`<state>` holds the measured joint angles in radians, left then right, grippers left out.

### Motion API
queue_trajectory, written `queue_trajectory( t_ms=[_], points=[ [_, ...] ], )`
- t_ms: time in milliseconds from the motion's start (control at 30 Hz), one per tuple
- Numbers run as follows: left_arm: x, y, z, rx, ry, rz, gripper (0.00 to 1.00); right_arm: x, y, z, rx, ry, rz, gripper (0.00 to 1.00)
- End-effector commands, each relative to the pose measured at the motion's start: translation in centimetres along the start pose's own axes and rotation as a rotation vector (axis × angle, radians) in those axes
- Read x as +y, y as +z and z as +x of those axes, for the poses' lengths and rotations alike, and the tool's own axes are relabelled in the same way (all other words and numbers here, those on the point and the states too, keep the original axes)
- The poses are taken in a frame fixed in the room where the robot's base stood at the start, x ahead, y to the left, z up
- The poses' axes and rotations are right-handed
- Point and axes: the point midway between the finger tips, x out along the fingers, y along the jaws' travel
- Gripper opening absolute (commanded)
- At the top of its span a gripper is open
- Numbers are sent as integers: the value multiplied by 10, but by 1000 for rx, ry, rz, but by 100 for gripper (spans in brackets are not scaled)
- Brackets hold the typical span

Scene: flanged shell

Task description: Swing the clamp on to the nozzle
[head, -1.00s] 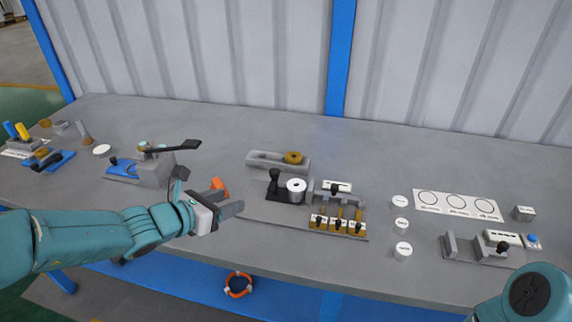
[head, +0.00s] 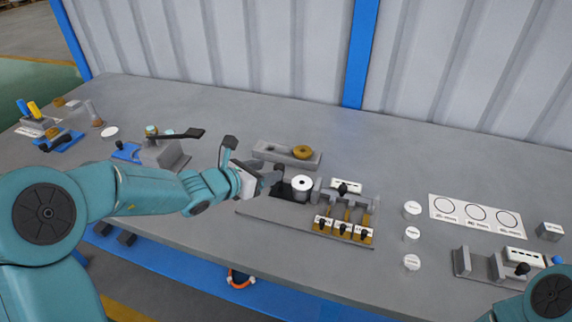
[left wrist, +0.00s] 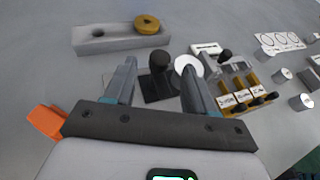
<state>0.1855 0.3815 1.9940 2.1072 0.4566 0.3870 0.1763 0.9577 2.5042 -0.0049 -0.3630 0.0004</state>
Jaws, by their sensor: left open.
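A black-knobbed upright handle (left wrist: 160,60), which seems to be the clamp, stands on a dark base next to a white round piece with a central hole (head: 302,184). The white piece may be the nozzle; it also shows in the left wrist view (left wrist: 187,64), partly behind a finger. My left gripper (head: 276,180) is open just left of the white piece. In the left wrist view, the handle appears between the open fingertips (left wrist: 162,70); contact cannot be told. My right gripper is out of view.
A grey block with a brass ring (head: 302,152) lies behind. Brass-coloured slots with black knobs (head: 343,229) stand to the right. A lever device (head: 165,152) stands at left. An orange piece (left wrist: 45,121) shows beside the gripper's body.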

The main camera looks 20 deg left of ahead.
Motion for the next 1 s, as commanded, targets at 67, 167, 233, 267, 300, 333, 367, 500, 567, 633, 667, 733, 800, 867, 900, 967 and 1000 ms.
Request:
queue_trajectory(
  t_ms=[67,167,233,267,300,333,367,500,567,633,667,733,800,867,900,967,1000],
  points=[
    [-1,1,20,1,-3,1,55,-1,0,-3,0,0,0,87],
    [-2,2,42,2,-3,1,55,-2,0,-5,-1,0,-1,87],
    [-2,1,56,2,-3,0,55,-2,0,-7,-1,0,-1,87],
    [-2,2,60,1,-2,0,55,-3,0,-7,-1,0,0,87],
    [-2,2,66,1,-2,0,55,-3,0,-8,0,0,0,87],
    [-2,2,70,0,-2,0,55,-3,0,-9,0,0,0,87],
    [-2,2,73,1,-2,0,55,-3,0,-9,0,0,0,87],
    [-2,2,83,0,-1,1,55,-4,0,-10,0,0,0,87],
    [-2,3,84,-1,0,1,55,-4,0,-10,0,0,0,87],
    [-1,2,85,-1,0,1,55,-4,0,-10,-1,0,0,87],
    [-1,2,85,-1,0,1,55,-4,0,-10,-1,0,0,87],
    [-1,2,84,0,0,1,55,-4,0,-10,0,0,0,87],
    [-1,2,84,0,0,1,45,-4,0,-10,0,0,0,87],
    [-1,2,84,0,0,1,26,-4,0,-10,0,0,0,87],
    [-1,2,84,0,0,0,13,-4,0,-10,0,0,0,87],
    [-1,2,84,0,0,0,4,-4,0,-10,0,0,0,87],
    [-1,2,84,0,0,0,4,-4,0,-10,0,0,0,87]
  ],
)
